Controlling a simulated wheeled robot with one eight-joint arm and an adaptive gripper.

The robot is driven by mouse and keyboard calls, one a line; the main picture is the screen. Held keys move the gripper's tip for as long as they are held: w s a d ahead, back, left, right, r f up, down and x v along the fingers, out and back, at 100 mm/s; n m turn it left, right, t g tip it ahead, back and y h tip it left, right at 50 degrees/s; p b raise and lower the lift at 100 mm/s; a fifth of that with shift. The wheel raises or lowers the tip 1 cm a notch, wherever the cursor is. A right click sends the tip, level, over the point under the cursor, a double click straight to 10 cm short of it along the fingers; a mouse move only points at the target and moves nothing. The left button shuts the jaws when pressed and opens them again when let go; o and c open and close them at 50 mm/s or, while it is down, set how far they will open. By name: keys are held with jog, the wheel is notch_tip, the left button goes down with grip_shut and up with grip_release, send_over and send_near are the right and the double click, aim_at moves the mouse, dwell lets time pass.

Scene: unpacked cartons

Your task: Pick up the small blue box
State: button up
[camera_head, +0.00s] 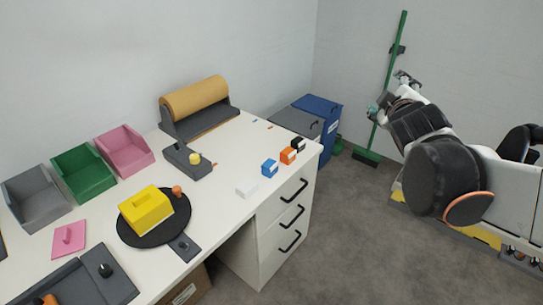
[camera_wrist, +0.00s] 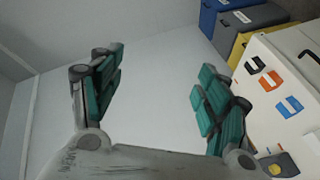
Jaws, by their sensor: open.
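The small blue box (camera_head: 269,168) stands on the white desk (camera_head: 222,160) near its right front edge, beside an orange box (camera_head: 288,155) and a black box (camera_head: 298,144). It also shows at the right side of the wrist view (camera_wrist: 289,107). My gripper (camera_head: 389,95) is raised off to the right of the desk, well apart from the blue box. In the wrist view its teal-padded fingers (camera_wrist: 158,85) are spread wide with nothing between them.
A white box (camera_head: 247,190) lies left of the blue box. Bins (camera_head: 318,113) stand beyond the desk's right end. A green broom (camera_head: 388,90) leans behind my gripper.

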jog(key=w+r+n+t, duration=0.2)
jog(key=w+n, duration=0.1)
jog(key=w, duration=0.1)
jog(key=n+g+y+p, duration=0.2)
jog(key=n+g+y, duration=1.05)
jog(key=n, duration=2.15)
send_over(273, 165)
jog(key=s+d, duration=0.6)
jog(key=d, duration=0.4)
notch_tip(273, 165, down, 35)
jog(key=t+y, duration=0.2)
jog(key=t, duration=0.1)
jog(key=b+x, duration=0.1)
jog(key=x, duration=0.6)
jog(key=shift+s+a+f+b, duration=0.1)
jog(key=shift+a+f+b, duration=0.05)
jog(key=shift+f+b, duration=0.3)
jog(key=shift+w+a+f, duration=0.15)
jog(key=shift+w+a, duration=0.15)
jog(key=shift+a, duration=0.1)
jog(key=b+x, duration=0.1)
jog(key=x, duration=0.1)
jog(key=b+x, duration=0.1)
jog(key=x, duration=0.1)
jog(key=shift+a+f, duration=0.2)
jog(key=shift+a, duration=0.1)
jog(key=shift+w+a, duration=0.2)
jog(key=shift+a, duration=0.05)
jog(key=c, duration=1)
